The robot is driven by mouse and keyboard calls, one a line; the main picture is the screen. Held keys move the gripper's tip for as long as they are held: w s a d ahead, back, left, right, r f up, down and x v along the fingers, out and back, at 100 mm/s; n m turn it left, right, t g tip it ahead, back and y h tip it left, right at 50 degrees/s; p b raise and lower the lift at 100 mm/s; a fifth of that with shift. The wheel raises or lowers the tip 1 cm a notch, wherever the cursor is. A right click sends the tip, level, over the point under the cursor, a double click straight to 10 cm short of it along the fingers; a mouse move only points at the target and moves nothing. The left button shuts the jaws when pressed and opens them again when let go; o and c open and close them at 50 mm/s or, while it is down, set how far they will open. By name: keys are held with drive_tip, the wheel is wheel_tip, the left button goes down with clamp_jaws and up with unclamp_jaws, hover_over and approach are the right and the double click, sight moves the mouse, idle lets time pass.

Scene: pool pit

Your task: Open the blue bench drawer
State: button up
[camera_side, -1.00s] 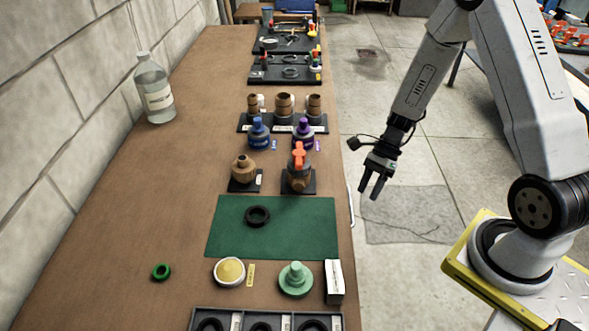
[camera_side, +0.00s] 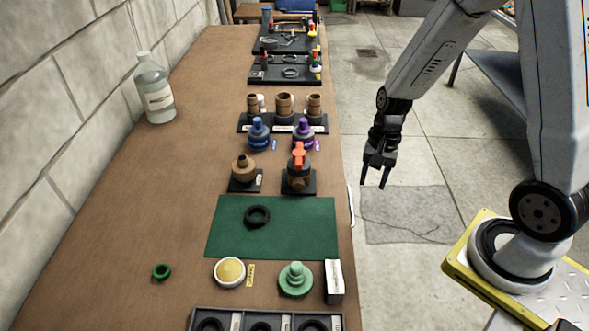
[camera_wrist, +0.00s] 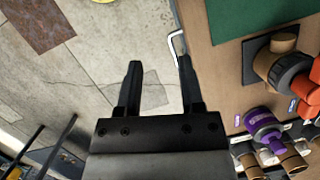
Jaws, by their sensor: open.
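The drawer's pale bar handle (camera_side: 351,205) shows at the bench's right edge, beside the green mat. The drawer's blue front is hidden in the side view. My gripper (camera_side: 375,187) is open and empty, pointing down over the floor to the right of the bench edge and apart from the handle. In the wrist view, the two fingers of my gripper (camera_wrist: 157,65) are spread. The white handle (camera_wrist: 177,46) lies near the tip of the right finger, partly hidden behind it; the depth between them is hard to tell.
The green mat (camera_side: 225,240) with a black ring (camera_side: 257,216) lies on the bench top (camera_side: 120,215). A brown valve with an orange handle (camera_side: 299,168) stands near the bench edge. A white box (camera_side: 334,282) stands near the front right.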

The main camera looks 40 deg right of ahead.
drive_tip(key=r+n, duration=0.1)
drive_tip(key=a+r+n+t+h, duration=0.1)
drive_tip(key=n, duration=0.1)
drive_tip(key=r+n, duration=0.1)
drive_tip(key=n, duration=0.1)
drive_tip(key=shift+s+a+h, duration=0.15)
drive_tip(key=shift+s+h, duration=0.1)
drive_tip(key=shift+h, duration=0.15)
drive_tip(key=r+n, duration=0.1)
drive_tip(key=a+r+n+t, duration=0.1)
drive_tip(key=n, duration=0.1)
drive_tip(key=shift+s+a+n+t+h, duration=0.1)
drive_tip(key=shift+s+n+t+h, duration=0.05)
drive_tip(key=shift+n+t+h, duration=0.2)
drive_tip(key=shift+o, duration=0.2)
drive_tip(key=n, duration=0.1)
drive_tip(key=a+r+n+t, duration=0.1)
drive_tip(key=n, duration=0.1)
drive_tip(key=shift+s+r+h, duration=0.15)
drive_tip(key=shift+r+h, duration=0.1)
drive_tip(key=shift+r, duration=0.05)
